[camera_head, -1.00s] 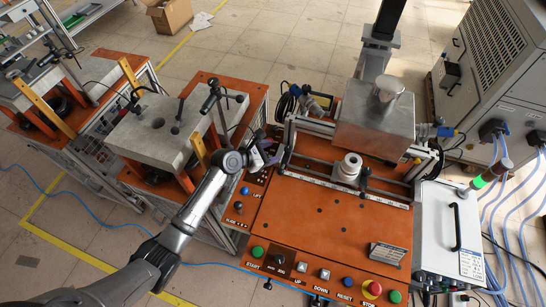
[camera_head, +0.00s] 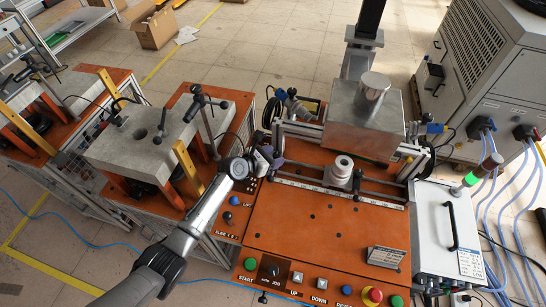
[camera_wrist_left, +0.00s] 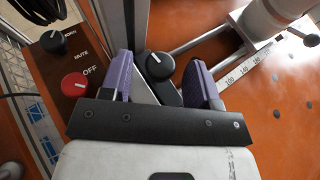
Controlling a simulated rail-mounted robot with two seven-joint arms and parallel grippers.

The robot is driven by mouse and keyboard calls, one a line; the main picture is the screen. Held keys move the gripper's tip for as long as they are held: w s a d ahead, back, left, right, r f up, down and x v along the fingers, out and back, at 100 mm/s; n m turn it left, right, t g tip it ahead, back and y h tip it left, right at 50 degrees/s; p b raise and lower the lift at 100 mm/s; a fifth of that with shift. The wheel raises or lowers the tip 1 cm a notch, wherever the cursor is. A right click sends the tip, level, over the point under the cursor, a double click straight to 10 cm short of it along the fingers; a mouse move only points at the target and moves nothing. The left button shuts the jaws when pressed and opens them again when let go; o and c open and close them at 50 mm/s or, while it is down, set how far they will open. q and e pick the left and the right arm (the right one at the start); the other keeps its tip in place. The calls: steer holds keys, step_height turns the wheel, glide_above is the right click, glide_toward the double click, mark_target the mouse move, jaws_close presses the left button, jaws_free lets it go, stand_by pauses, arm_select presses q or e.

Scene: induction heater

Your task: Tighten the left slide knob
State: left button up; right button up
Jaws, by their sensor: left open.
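The left slide knob (camera_wrist_left: 160,66) is black with a white mark, beside the left end of the ruled slide on the orange machine. In the left wrist view it sits between the two purple fingertips of my left gripper (camera_wrist_left: 160,80). The fingers are apart with a gap on each side of the knob; contact is not visible. In the head view my left gripper (camera_head: 272,158) is over the left end of the ruler (camera_head: 335,190) and largely hides the knob. My right gripper is not in view.
A metal cylinder (camera_head: 341,168) stands behind the ruler, with a large metal block (camera_head: 365,128) farther back. In the wrist view, red (camera_wrist_left: 74,86) and black (camera_wrist_left: 52,42) panel knobs lie left of the fingers. The orange plate (camera_head: 320,235) in front is mostly clear.

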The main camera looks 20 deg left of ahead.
arm_select(q)
steer(key=shift+c, duration=1.4)
steer(key=c, duration=0.6)
steer(key=shift+w+f+m+g+h+b, duration=0.15)
steer(key=shift+m+g+h+b, duration=0.15)
steer(key=shift+m+g+h, duration=0.15)
steer(key=shift+m+h, duration=0.25)
steer(key=shift+m, duration=0.1)
steer(key=o, duration=0.8)
steer(key=shift+o, duration=0.4)
steer(key=shift+r, duration=0.2)
